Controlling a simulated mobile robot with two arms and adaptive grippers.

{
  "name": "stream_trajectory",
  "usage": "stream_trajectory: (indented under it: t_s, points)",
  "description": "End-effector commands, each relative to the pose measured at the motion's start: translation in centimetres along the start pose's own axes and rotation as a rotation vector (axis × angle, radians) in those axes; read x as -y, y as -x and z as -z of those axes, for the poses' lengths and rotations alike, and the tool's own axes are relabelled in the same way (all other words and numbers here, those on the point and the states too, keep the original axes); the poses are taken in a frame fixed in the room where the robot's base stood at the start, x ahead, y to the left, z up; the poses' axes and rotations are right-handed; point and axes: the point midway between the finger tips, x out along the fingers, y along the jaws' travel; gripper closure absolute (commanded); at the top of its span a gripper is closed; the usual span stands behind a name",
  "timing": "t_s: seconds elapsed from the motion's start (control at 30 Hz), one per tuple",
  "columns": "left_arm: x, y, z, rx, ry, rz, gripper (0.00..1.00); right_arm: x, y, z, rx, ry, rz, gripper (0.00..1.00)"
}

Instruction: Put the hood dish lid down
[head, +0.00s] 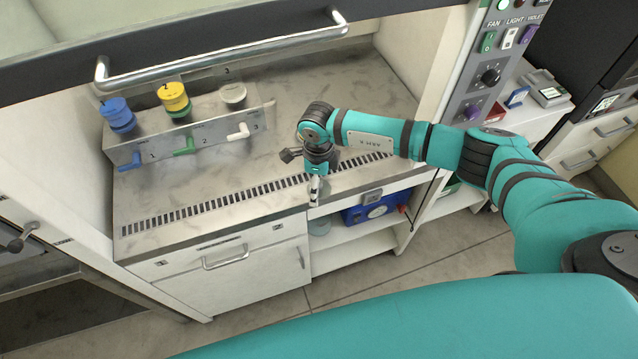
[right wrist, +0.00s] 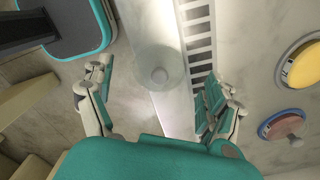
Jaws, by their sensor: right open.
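In the head view my right gripper (head: 314,192) points down at the front edge of the hood bench (head: 210,207). No dish is clearly seen. My left gripper is out of view.
The raised sash handle (head: 225,50) crosses above. A blue device (head: 375,208) sits on the shelf below. The bench middle is clear.

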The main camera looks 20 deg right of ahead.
Motion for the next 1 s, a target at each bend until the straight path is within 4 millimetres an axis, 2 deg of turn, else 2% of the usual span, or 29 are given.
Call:
stream_trajectory:
  t_s: [0.1,0.33,0.63,0.77,1.0]
  points:
    - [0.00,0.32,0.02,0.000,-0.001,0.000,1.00,-0.05,-0.87,-0.01,-0.001,0.000,0.000,0.11]
    - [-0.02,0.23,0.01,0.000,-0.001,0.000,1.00,-0.01,-1.06,-0.01,0.001,0.000,0.001,0.13]
    - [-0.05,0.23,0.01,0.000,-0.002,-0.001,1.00,0.00,-1.02,-0.01,0.000,0.000,0.000,0.52]
    - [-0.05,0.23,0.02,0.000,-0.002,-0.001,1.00,0.00,-1.01,0.00,0.000,0.000,0.000,0.57]
    - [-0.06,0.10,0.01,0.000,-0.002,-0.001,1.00,0.02,-0.87,-0.02,0.001,0.000,0.001,0.57]
